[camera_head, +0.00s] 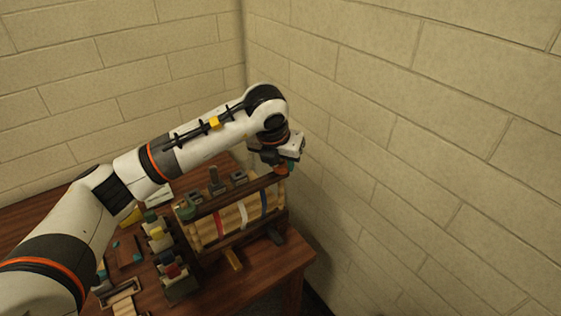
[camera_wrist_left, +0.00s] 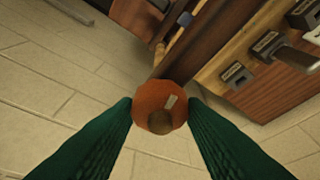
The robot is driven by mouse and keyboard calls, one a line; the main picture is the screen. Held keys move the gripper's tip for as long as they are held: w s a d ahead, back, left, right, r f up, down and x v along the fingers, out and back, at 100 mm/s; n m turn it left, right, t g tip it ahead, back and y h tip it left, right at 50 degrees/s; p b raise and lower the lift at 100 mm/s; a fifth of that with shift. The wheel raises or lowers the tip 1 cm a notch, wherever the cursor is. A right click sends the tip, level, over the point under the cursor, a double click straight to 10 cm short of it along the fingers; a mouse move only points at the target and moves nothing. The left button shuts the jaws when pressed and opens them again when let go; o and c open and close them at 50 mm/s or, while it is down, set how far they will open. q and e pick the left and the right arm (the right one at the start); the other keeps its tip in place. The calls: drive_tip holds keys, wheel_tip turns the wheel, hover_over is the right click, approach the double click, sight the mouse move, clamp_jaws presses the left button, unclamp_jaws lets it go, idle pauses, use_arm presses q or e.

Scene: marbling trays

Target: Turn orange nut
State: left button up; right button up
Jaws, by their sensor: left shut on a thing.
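The orange nut (camera_wrist_left: 158,106) shows in the left wrist view as a rounded orange piece with a pale mark on its face and a brown round end in its middle. The green fingers of my left gripper (camera_wrist_left: 160,118) are on either side of it, shut on it. In the head view my left gripper (camera_head: 284,165) is at the far right end of the wooden press-like frame (camera_head: 213,205), with a bit of the orange nut (camera_head: 291,167) showing below it. My right gripper is not in view.
The wooden frame stands on a brown table (camera_head: 262,272) near the right wall (camera_head: 420,150). Several small blocks and trays (camera_head: 177,286) lie to its left. The table's front right area is mostly bare.

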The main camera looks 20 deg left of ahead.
use_arm(q)
drive_tip(key=m+b, duration=0.1)
drive_tip(key=m+h+b, duration=0.1)
drive_tip(key=b, duration=0.1)
drive_tip(key=shift+a+f+m, duration=0.15)
drive_tip(key=shift+f+m, duration=0.1)
drive_tip(key=shift+m, duration=0.05)
drive_tip(key=shift+r+m+h+b, duration=0.1)
drive_tip(key=shift+m+h+b, duration=0.3)
drive_tip(key=shift+m+b, duration=0.65)
drive_tip(key=shift+r+m+g+h+b, duration=0.1)
drive_tip(key=shift+m+g+h+b, duration=0.2)
drive_tip(key=shift+m+b, duration=0.35)
drive_tip(key=shift+m, duration=0.3)
drive_tip(key=o, duration=1)
